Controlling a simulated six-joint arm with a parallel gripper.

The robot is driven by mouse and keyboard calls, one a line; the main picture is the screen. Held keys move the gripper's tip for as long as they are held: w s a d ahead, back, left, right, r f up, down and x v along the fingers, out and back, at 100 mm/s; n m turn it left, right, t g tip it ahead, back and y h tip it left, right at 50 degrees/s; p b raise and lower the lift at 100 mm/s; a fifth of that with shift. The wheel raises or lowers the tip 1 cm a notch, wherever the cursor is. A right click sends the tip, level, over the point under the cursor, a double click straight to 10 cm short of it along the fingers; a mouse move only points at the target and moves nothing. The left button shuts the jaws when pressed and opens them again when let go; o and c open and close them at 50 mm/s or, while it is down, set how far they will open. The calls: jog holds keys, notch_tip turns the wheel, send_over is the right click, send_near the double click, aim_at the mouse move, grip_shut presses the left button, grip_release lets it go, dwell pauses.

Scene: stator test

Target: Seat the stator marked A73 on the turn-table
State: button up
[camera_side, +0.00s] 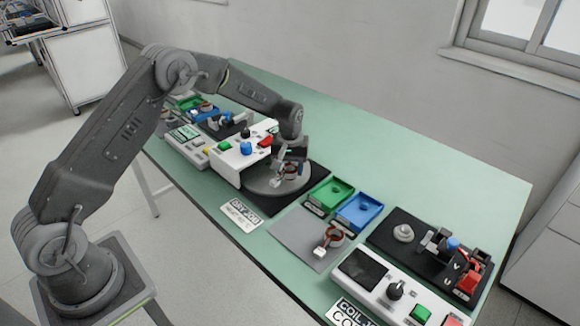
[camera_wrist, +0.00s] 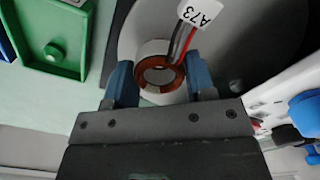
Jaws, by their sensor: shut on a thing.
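The stator marked A73 (camera_wrist: 160,75) is a ring with copper windings and a white rim. Its leads run up to a white tag reading A73 (camera_wrist: 202,12) in the wrist view. My gripper (camera_wrist: 161,85) is shut on the stator, with one blue-grey finger on each side of it. In the side view my gripper (camera_side: 291,160) holds the stator (camera_side: 291,169) over the round grey turn-table (camera_side: 262,186). The turn-table (camera_wrist: 225,60) also shows behind the stator in the wrist view. I cannot tell whether the stator touches it.
A second stator (camera_side: 333,238) lies on a grey mat (camera_side: 290,237) in front. Green (camera_side: 329,194) and blue (camera_side: 360,211) trays stand right of the turn-table. A white control box (camera_side: 240,165) with buttons stands close on its left. A coil test fixture (camera_side: 450,250) is at the right.

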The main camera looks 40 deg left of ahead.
jog(key=shift+f, duration=0.3)
jog(key=o, duration=1.1)
jog(key=shift+c, duration=0.2)
notch_tip(320, 180, up, 14)
dwell(0.5)
